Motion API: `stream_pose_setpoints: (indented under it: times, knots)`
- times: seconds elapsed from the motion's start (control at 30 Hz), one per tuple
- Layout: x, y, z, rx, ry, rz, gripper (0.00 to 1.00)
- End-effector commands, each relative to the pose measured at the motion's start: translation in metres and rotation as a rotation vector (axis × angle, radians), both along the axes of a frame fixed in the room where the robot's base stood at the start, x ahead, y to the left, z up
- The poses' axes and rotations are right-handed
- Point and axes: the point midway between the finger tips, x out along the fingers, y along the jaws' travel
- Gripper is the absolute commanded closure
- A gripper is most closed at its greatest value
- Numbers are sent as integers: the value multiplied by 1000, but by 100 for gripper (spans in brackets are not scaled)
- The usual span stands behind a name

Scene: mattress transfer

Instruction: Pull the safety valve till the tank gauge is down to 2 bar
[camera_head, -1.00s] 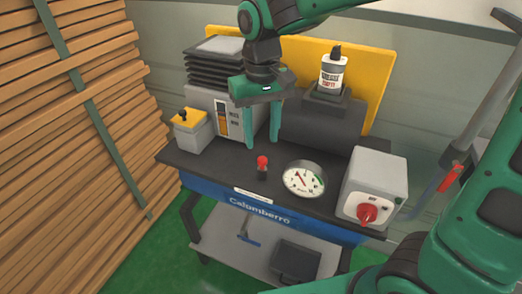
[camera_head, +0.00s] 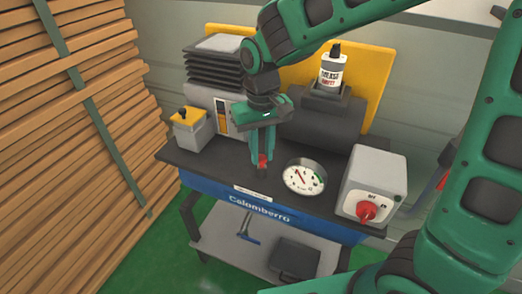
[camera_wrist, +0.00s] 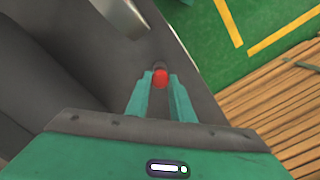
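The safety valve is a small upright stem with a red knob (camera_head: 263,160) on the front of the dark bench top. My gripper (camera_head: 262,165) points down over it, one finger on each side of the knob. In the wrist view the red knob (camera_wrist: 160,79) sits between the fingertips (camera_wrist: 160,82), which appear to touch its sides, so the gripper looks shut on it. The round white tank gauge (camera_head: 305,177) is just right of the valve. Its needle points up and left; the numbers are too small to read surely.
A grey switch box (camera_head: 376,180) with a red rotary knob stands right of the gauge. A dark tank (camera_head: 322,120) with a white bottle (camera_head: 331,68) is behind. A small yellow-topped box (camera_head: 190,128) is at left. Stacked wooden slats (camera_head: 60,170) line the left side.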

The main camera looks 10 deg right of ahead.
Motion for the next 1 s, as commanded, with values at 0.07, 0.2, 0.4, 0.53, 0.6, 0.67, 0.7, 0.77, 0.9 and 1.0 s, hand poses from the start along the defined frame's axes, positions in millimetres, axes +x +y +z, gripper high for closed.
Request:
stream_pose_setpoints:
  times: [0.07, 0.2, 0.4, 0.53, 0.6, 0.67, 0.7, 0.77, 0.9, 1.0]
  knots:
    - [0, 0, 0, -1, 0, -1, 100]
    - [1, -1, 8, 0, -1, -3, 100]
    - [0, -1, 16, -1, 1, -2, 100]
    - [0, -1, 16, -1, 1, -2, 75]
    - [0, -1, 16, -1, 1, -2, 60]
    - [0, 0, 16, -1, 1, -2, 60]
    - [0, 0, 16, -1, 1, -1, 60]
    - [0, 0, 16, -1, 1, -1, 60]
    - [0, 0, 17, -1, 0, 0, 60]
    - [1, 1, 23, 0, -2, 0, 60]
